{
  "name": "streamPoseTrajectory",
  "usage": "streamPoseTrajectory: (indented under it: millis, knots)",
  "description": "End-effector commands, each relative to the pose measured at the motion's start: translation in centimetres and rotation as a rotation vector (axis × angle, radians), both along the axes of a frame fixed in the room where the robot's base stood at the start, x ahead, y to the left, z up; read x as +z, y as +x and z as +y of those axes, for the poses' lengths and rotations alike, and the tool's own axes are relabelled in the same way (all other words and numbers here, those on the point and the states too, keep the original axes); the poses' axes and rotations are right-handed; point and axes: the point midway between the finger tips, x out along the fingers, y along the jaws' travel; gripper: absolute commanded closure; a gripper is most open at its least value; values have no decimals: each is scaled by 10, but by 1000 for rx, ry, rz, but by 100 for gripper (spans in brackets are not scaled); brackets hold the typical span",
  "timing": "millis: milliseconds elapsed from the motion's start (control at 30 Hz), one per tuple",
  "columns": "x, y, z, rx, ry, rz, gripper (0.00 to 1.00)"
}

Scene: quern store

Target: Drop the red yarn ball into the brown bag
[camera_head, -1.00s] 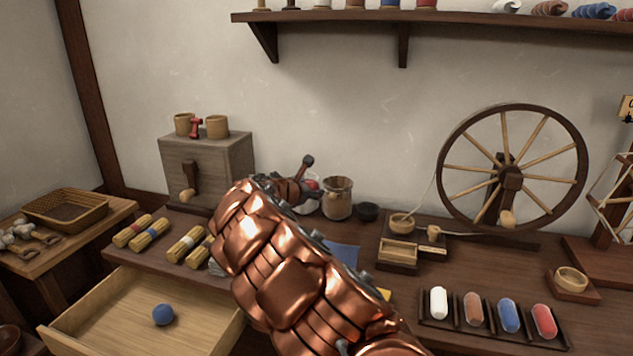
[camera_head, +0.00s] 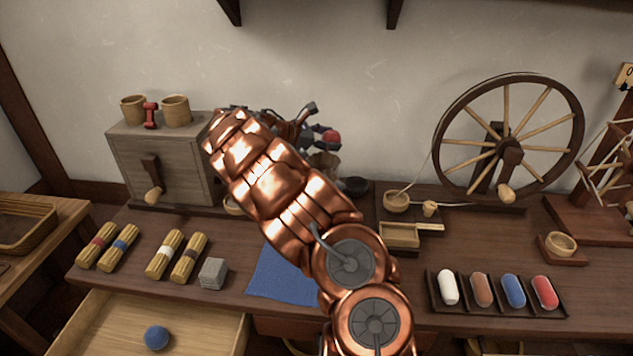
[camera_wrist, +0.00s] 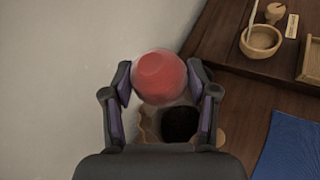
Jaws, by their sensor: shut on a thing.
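The red yarn ball (camera_head: 331,136) is at the end of my arm, near the back wall and above the worktop. In the wrist view the ball (camera_wrist: 160,77) is slightly blurred and sits between the two dark fingers. My gripper (camera_head: 316,124) is shut on it; the fingers also show in the wrist view (camera_wrist: 161,80).
The spinning wheel (camera_head: 508,150) is at right, behind a tray of coloured rolls (camera_head: 497,308). A blue cloth (camera_head: 278,278) lies in the middle. An open drawer (camera_head: 205,325) holds a blue ball (camera_head: 157,337). A wooden box (camera_head: 165,165) stands left.

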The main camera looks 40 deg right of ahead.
Motion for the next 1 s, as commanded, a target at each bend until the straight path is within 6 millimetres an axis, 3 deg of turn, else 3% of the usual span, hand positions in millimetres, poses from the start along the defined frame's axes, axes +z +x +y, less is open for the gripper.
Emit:
streamPoseTrajectory:
  millis: [400,800,833,1000]
  knots:
    - [-46,0,0,0,0,1,76]
    - [-51,0,0,1,0,1,76]
    - [-51,0,0,1,0,1,41]
    - [-51,0,0,2,0,0,23]
